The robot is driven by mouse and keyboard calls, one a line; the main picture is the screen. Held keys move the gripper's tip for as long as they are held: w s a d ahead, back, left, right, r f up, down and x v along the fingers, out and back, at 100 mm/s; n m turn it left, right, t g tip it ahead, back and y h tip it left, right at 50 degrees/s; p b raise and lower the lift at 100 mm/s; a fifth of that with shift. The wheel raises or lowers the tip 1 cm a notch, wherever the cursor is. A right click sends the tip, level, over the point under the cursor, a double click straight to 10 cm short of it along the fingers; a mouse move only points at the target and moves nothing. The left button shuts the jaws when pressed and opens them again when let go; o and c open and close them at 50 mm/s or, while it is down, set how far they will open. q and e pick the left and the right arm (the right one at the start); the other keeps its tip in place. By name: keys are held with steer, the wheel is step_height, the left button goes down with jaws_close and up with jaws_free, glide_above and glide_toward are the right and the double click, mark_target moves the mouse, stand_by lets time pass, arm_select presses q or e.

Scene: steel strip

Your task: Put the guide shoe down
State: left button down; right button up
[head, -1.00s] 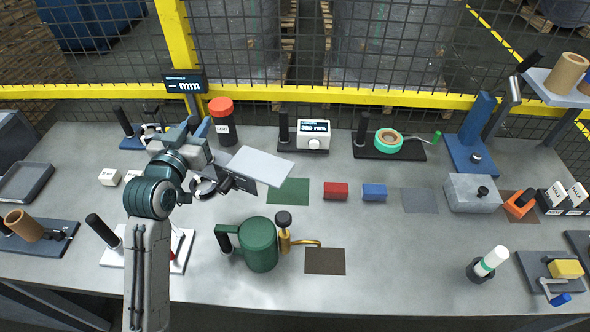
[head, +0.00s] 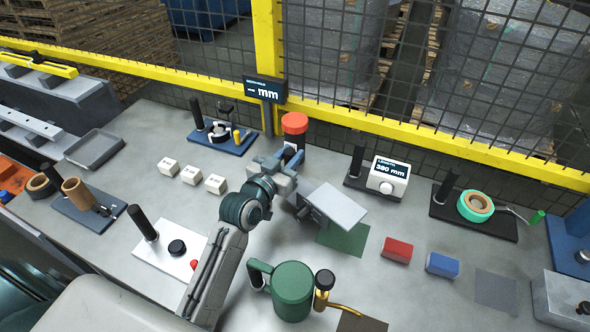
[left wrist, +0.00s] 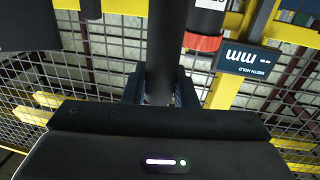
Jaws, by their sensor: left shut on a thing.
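In the head view my left gripper (head: 290,158) is above the middle of the bench, near the red-capped bottle (head: 294,124). In the left wrist view, which is upside down, its jaws (left wrist: 160,88) are shut on a black round grip (left wrist: 160,40), which I take to be the guide shoe's. A pale grey slanted plate (head: 338,206) with a dark side shows just right of the gripper and seems part of the held shoe. It covers part of the green mat (head: 345,240); its underside and any contact with the bench are hidden. My right gripper is not in view.
A length gauge (head: 388,176) stands right of the plate, and a red block (head: 397,250) and blue block (head: 442,265) lie beyond the mat. White blocks (head: 191,175) are at left. A width display (head: 265,90) is behind.

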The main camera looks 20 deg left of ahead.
arm_select(q)
steer(key=shift+f, duration=1.85)
steer(key=shift+f, duration=0.15)
steer(key=c, duration=1.2)
jaws_free()
steer(key=shift+o, duration=0.2)
